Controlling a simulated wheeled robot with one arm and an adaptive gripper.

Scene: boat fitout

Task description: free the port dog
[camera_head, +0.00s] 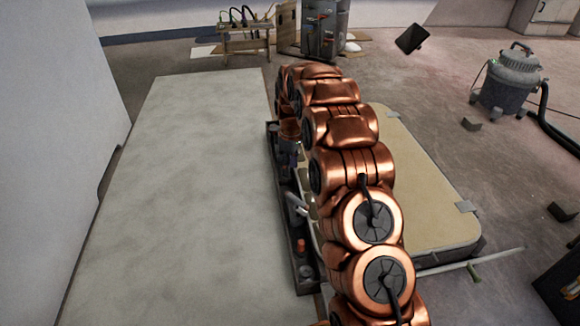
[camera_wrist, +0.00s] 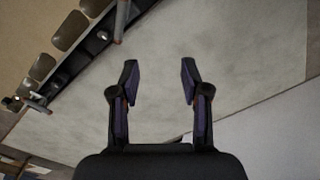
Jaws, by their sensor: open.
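In the wrist view my gripper (camera_wrist: 159,75) is open and empty. Its two dark fingers point over a pale mottled flat surface, apart from any object. I cannot pick out the port dog for certain in either view. At the upper left of the wrist view a bar with a reddish edge (camera_wrist: 122,20) and a small pale fitting with a knob (camera_wrist: 35,103) lie along a dark strip.
A dark narrow tray (camera_head: 305,278) with small parts runs along the panel's right edge. A beige-topped block (camera_head: 425,170) with metal clips stands right of my arm, a pale rod (camera_head: 500,258) beside it. A grey vacuum (camera_head: 508,85) stands at back right. A white wall (camera_head: 50,130) bounds the left.

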